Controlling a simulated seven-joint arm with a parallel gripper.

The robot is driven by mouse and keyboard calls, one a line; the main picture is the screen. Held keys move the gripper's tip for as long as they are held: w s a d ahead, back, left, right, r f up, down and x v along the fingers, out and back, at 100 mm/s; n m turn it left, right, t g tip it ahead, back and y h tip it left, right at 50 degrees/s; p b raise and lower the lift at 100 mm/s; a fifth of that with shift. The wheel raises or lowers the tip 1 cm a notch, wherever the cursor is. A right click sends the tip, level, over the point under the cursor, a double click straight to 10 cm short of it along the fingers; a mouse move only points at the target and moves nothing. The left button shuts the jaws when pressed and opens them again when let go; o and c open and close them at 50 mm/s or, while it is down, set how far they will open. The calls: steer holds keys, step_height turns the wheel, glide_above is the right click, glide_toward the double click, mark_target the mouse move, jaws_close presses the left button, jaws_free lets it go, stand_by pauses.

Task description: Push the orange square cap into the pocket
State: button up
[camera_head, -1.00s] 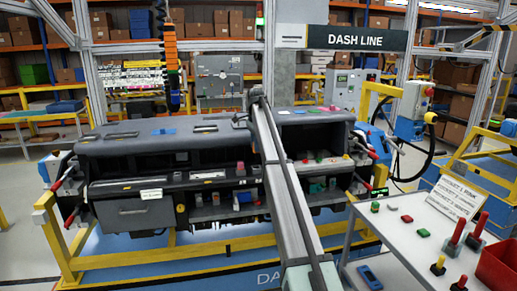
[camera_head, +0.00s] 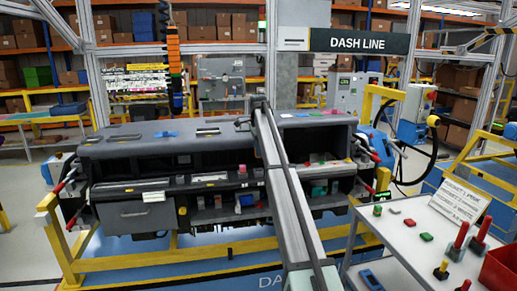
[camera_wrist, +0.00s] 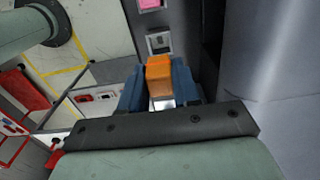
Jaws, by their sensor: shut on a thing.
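The orange square cap (camera_wrist: 159,75) is between the two blue fingers of my gripper (camera_wrist: 160,88) in the wrist view, and the fingers are shut on it. Just beyond the cap is a small light grey square fitting with a dark recess (camera_wrist: 159,42), which looks like a pocket. The cap appears apart from it, though the exact gap is hard to tell. In the head view my arm crosses the dashboard module (camera_head: 130,150), and the gripper and orange cap cannot be made out there.
A pink cap (camera_wrist: 150,4) sits beyond the grey fitting on the same dark strip. At the right, a white table (camera_head: 400,240) carries small coloured blocks, red-handled tools (camera_head: 457,241) and a red bin (camera_head: 498,268). A yellow rail (camera_head: 160,262) runs before the dashboard.

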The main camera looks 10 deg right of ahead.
steer(key=shift+f, duration=2.5)
steer(key=shift+f, duration=1.1)
steer(key=o, duration=1.1)
step_height(320, 180, up, 14)
steer(key=shift+f, duration=0.1)
